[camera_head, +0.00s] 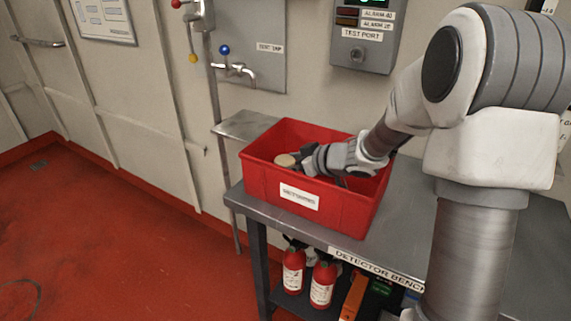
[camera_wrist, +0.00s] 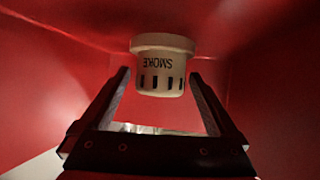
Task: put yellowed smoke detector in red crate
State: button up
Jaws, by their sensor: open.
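The yellowed smoke detector (camera_wrist: 161,66) is a cream, round unit marked SMOKE, inside the red crate. It shows in the head view (camera_head: 286,160) as a small pale disc near the crate's left inner side. The red crate (camera_head: 262,190) sits on the bench with a white label on its front. My gripper (camera_wrist: 160,88) is inside the crate, open, with one finger on each side of the detector. There are gaps between the fingertips and the detector. Whether the detector touches the crate's wall or floor I cannot tell.
The metal bench (camera_head: 405,238) has free room right of the crate. A small metal shelf (camera_head: 246,125) and a tap (camera_head: 235,69) are behind the crate. A grey test port box (camera_head: 365,35) hangs on the wall. Red bottles (camera_head: 322,285) stand below the bench.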

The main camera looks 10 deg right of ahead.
aim_at(290, 162)
jog(key=p+v, duration=0.2)
jog(key=v, duration=0.4)
jog(key=shift+s+d+r, duration=0.15)
jog(key=shift+d+r, duration=0.05)
jog(key=shift+r, duration=0.1)
jog(key=shift+s+d+r, duration=0.1)
jog(key=shift+s+d, duration=0.15)
jog(key=shift+s, duration=0.1)
